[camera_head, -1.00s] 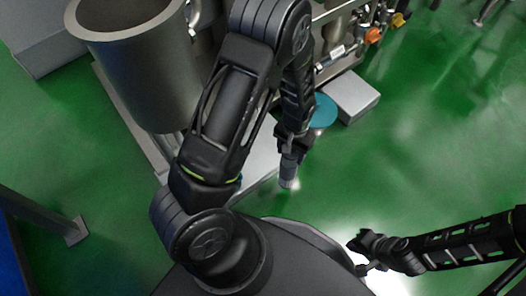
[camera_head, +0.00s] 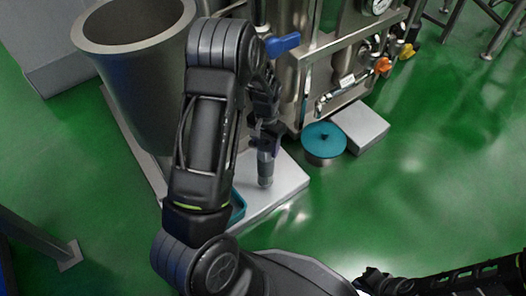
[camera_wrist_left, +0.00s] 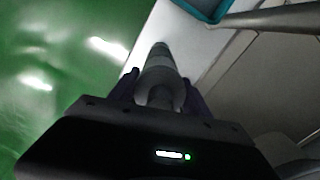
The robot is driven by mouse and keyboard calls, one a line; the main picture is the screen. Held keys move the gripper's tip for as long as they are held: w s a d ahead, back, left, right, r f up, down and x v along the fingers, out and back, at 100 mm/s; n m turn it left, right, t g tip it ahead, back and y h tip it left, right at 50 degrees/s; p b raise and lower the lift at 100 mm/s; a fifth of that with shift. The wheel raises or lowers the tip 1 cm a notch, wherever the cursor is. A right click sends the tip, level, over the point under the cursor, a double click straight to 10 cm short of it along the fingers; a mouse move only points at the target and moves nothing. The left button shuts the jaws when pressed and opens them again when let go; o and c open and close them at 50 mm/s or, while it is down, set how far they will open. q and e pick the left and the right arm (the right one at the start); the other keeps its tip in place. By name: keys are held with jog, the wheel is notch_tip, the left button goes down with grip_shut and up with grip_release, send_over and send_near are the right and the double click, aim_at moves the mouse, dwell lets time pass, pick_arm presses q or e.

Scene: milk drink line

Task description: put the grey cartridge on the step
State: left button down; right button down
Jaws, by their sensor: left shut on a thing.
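The grey cartridge (camera_head: 265,172) is held upright, or nearly so, in my left gripper (camera_head: 267,143), which is shut on it. The cartridge's lower end is over the pale step (camera_head: 292,182); I cannot tell whether it touches it. In the left wrist view the cartridge (camera_wrist_left: 159,65) points away between the two fingers of my left gripper (camera_wrist_left: 161,92), with the pale step (camera_wrist_left: 196,52) behind it. My right gripper (camera_head: 373,279) is at the bottom edge, empty as far as I see, and too small to tell its opening.
A teal tray (camera_head: 238,207) lies on the step, partly behind my left arm. A teal-lidded round pot (camera_head: 324,141) and a pale box (camera_head: 362,127) stand to the right. A big steel vessel (camera_head: 140,75) and piped machine (camera_head: 335,70) stand behind. Green floor at right is clear.

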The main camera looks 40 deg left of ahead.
pick_arm(q)
jog(key=shift+w+a, duration=0.1)
jog(key=shift+a, duration=0.05)
jog(key=shift+a, duration=0.2)
jog(key=shift+w+a+b, duration=0.2)
jog(key=shift+a+b, duration=0.15)
jog(key=shift+a, duration=0.2)
notch_tip(320, 180, down, 3)
jog(key=shift+d+f+b, duration=0.15)
jog(key=shift+f+b, duration=0.05)
jog(key=shift+b, duration=0.65)
jog(key=shift+f, duration=0.1)
jog(key=shift+c, duration=2.4)
grip_release()
